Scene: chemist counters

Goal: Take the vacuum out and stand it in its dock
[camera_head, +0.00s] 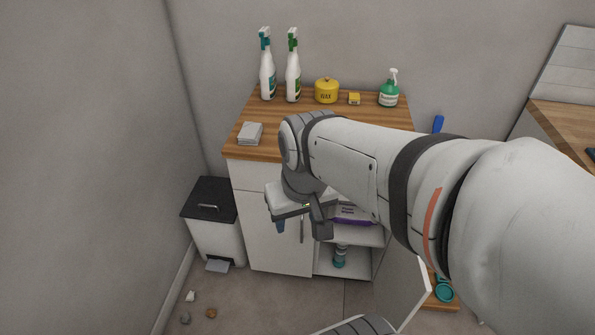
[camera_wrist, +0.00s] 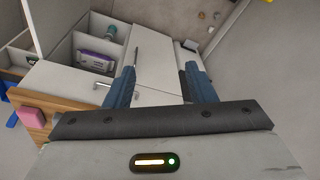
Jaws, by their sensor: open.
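I cannot make out a vacuum or dock for certain. A white cupboard (camera_head: 270,225) stands with its left door closed and its right door (camera_head: 405,290) swung open. Inside the open side, a purple-and-white pack (camera_head: 353,214) is on a shelf, partly behind my arm; it also shows in the wrist view (camera_wrist: 96,61). A teal-and-white cylinder (camera_head: 340,257) stands on the cupboard floor, also in the wrist view (camera_wrist: 110,33). My gripper (camera_head: 294,228) is open and empty in front of the closed door; its blue fingers are apart in the wrist view (camera_wrist: 160,85).
The wooden top holds two spray bottles (camera_head: 267,72), a yellow tin (camera_head: 327,91) and a green pump bottle (camera_head: 389,92). A lidded bin (camera_head: 215,225) stands left. Small litter (camera_head: 211,313) lies on the floor. A teal round object (camera_head: 444,290) is low at right.

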